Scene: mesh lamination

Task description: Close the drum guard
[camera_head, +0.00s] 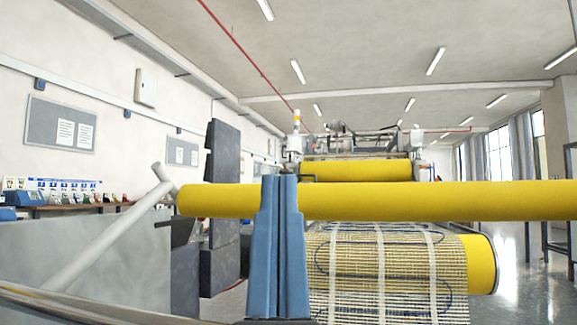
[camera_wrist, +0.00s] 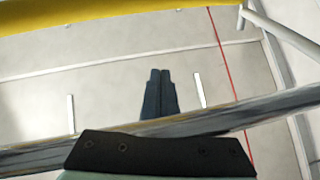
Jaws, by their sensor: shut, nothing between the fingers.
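A long yellow bar (camera_head: 430,201), which looks like part of the drum guard, runs level across the head view. A pale tube (camera_head: 110,232) slopes down to the left from its left end. The bar also shows along the top of the wrist view (camera_wrist: 90,14). My gripper (camera_head: 279,180) points upward in front of the bar, its blue fingers shut and empty. In the wrist view the fingers (camera_wrist: 159,74) stand below the bar with a visible gap in that picture; I cannot tell whether they touch anything.
A metal rail (camera_wrist: 220,117) crosses the finger bases in the wrist view. Mesh sheet (camera_head: 375,275) lies over a yellow roller (camera_head: 480,264) behind the bar. Dark panels (camera_head: 224,200) stand at the left. Open floor (camera_head: 515,270) shows at the right.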

